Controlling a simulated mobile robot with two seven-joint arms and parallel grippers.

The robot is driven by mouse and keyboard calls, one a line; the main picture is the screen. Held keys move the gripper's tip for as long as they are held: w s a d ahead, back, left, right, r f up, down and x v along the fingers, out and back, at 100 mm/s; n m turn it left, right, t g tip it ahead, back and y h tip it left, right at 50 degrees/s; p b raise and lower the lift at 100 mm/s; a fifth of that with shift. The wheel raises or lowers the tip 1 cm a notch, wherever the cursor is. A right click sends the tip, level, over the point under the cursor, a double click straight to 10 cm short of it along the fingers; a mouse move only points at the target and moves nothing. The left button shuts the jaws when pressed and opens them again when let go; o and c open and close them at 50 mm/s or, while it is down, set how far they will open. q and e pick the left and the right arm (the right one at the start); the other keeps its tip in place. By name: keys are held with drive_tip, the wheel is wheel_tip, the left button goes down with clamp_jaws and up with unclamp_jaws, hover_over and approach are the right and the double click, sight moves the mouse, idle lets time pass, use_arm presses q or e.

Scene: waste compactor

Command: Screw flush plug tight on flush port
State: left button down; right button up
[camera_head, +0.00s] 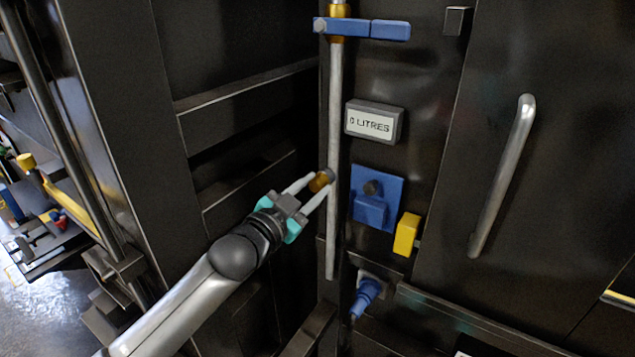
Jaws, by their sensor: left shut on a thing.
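My left gripper (315,190) reaches in from the lower left, its two pale fingers shut on a small brass-coloured plug (320,181). A grey round end (328,174) shows just past the plug, right at the vertical silver pipe (335,120). I take the brass piece for the flush plug and the grey end for the flush port. I cannot tell how far the plug sits on the port. My right gripper is not in view.
A blue-handled valve (362,28) crosses the pipe's top. Right of the pipe are a "0 LITRES" display (373,122), a blue plate with a knob (377,198), a yellow block (406,234) and a blue connector (366,297). A door handle (502,175) stands further right.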

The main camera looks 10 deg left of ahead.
use_arm(q)
drive_tip(key=shift+m, duration=1.2)
drive_tip(key=shift+c, duration=2.3)
unclamp_jaws()
drive_tip(key=shift+c, duration=0.4)
drive_tip(key=shift+s, duration=0.1)
drive_tip(key=shift+s+a, duration=0.15)
drive_tip(key=shift+s, duration=0.1)
drive_tip(key=v, duration=0.6)
drive_tip(key=shift+s, duration=0.2)
